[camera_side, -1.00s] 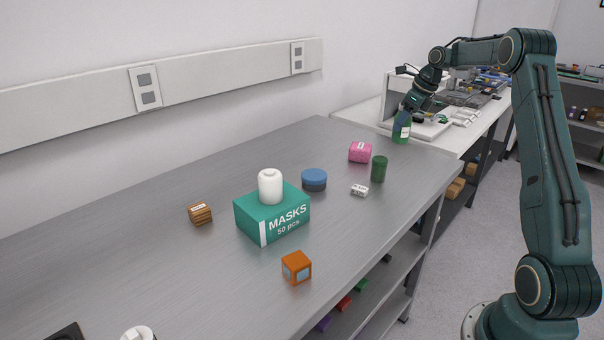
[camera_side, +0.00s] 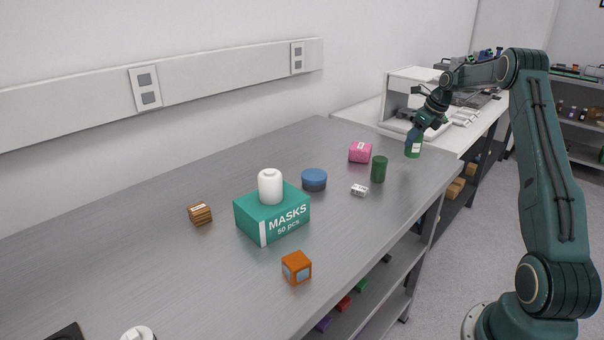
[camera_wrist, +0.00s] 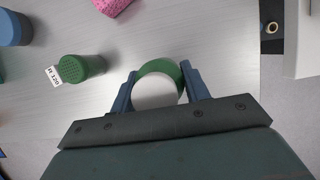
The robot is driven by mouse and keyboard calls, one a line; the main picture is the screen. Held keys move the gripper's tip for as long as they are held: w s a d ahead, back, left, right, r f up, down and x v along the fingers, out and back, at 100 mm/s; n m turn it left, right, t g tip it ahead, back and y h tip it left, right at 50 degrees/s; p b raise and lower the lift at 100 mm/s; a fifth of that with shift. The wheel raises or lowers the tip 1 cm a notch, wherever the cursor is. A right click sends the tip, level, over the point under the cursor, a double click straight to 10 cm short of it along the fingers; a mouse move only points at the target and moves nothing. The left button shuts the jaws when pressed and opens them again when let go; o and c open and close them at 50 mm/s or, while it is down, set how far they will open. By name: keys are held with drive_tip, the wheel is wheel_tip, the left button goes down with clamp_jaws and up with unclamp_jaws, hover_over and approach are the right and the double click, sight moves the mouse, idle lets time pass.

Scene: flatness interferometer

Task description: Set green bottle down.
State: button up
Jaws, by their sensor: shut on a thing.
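The green bottle (camera_side: 413,147) has a pale label and is at the far right end of the metal table. It looks upright. In the wrist view I see the bottle (camera_wrist: 161,68) from above, with a white round top and a green edge. My gripper (camera_side: 411,134) is shut on it, one blue finger on each side in the wrist view (camera_wrist: 157,88). The bottle's base is near the table (camera_side: 330,150) surface, but I cannot tell whether it touches.
A dark green cylinder (camera_side: 378,169), a pink box (camera_side: 360,152), a small white labelled piece (camera_side: 359,190) and a blue-topped round container (camera_side: 314,180) stand to the left. A teal mask box (camera_side: 272,217) bears a white bottle (camera_side: 270,186). The table's right edge is close.

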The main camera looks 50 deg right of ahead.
sight(413, 148)
drive_tip(key=shift+f, duration=2.1)
drive_tip(key=shift+f, duration=0.15)
drive_tip(key=o, duration=1.1)
drive_tip(key=v, duration=1.2)
